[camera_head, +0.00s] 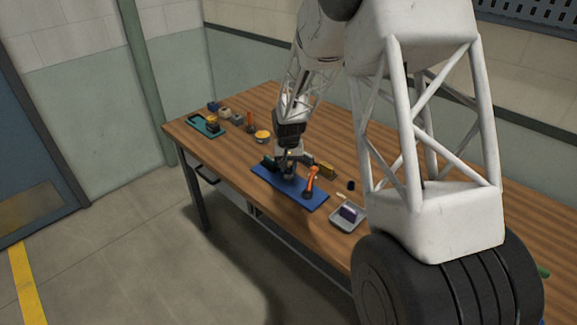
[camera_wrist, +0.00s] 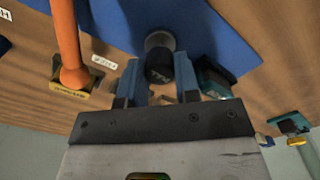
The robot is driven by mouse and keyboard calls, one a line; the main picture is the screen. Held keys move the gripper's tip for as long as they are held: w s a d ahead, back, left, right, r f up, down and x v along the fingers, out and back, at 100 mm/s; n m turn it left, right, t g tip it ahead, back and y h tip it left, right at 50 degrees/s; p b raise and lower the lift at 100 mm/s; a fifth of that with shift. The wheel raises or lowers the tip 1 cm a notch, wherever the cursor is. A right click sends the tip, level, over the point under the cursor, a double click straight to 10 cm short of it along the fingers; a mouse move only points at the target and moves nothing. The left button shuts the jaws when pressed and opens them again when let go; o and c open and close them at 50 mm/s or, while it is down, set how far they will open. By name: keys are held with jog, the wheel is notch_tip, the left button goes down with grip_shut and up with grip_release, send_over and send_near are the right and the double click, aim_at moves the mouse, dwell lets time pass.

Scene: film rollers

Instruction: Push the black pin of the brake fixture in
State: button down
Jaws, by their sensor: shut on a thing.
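The blue base plate (camera_head: 312,198) lies near the table's front edge, with an orange lever (camera_head: 311,180) standing at its right end. In the wrist view the orange lever (camera_wrist: 67,40) is at the left and the blue plate (camera_wrist: 215,35) is behind. My gripper (camera_head: 289,173) is low over the middle of the plate. In the wrist view my gripper (camera_wrist: 160,70) has its two fingers on either side of a dark cylinder (camera_wrist: 159,57), grey at its far end, and is shut on it. A teal-and-black block (camera_wrist: 213,80) is just right of the fingers. I cannot tell which part is the black pin.
A grey tray (camera_head: 337,222) with a purple block stands right of the plate. A yellow block (camera_head: 325,170) and a small black cylinder (camera_head: 351,186) lie behind. An orange bowl (camera_head: 263,136) and a teal tray (camera_head: 199,126) are at the left. The wooden table (camera_head: 232,158) is bare left of the plate.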

aim_at(289, 166)
jog(key=shift+f, duration=0.85)
jog(key=c, duration=0.8)
grip_release()
jog(key=shift+r, duration=0.1)
notch_tip(289, 166, up, 7)
jog(key=shift+r, duration=0.35)
